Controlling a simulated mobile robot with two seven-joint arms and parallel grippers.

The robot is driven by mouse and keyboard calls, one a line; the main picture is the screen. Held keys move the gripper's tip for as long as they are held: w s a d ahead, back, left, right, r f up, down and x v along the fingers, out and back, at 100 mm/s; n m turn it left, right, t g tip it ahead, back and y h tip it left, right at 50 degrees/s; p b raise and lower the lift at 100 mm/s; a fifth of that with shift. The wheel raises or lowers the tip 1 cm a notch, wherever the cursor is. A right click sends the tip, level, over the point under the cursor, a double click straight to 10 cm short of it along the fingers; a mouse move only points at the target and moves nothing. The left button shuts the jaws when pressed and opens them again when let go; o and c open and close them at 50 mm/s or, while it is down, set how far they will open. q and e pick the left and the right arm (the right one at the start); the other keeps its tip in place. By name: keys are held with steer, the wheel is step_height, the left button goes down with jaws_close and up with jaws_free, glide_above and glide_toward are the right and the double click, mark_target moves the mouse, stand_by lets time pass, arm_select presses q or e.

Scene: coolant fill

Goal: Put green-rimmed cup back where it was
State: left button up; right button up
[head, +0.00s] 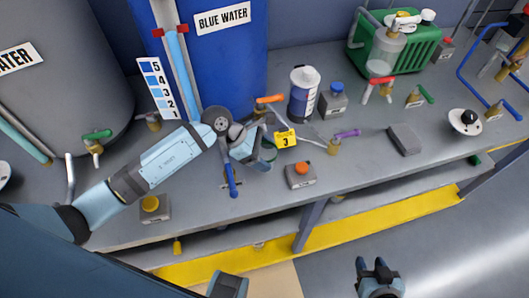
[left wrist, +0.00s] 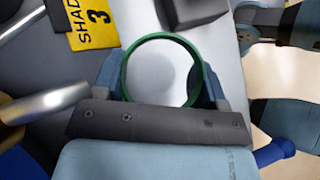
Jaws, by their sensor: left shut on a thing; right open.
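The green-rimmed cup (left wrist: 160,72) is between the fingers of my left gripper (left wrist: 162,88) in the left wrist view, seen from above with its round rim whole. The inside looks pale grey and I see no liquid level. In the head view my left gripper (head: 256,150) is shut on the cup (head: 268,152), mostly hidden by the gripper, above the bench near its front. I cannot tell whether the cup touches the bench. My right gripper (head: 378,277) is open and empty, low in the head view, in front of the bench.
A yellow tag marked 3 (head: 285,138) is just right of the cup. A valve with a blue handle (head: 231,180) and a box with an orange button (head: 300,175) are close by.

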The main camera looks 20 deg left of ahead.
arm_select(q)
steer(key=o, duration=0.9)
steer(key=shift+o, duration=0.2)
steer(key=shift+r, duration=0.1)
steer(key=w+v, duration=0.1)
steer(key=v, duration=0.6)
steer(key=shift+s+a+r, duration=0.2)
steer(key=shift+s, duration=0.3)
steer(key=shift+d, duration=0.1)
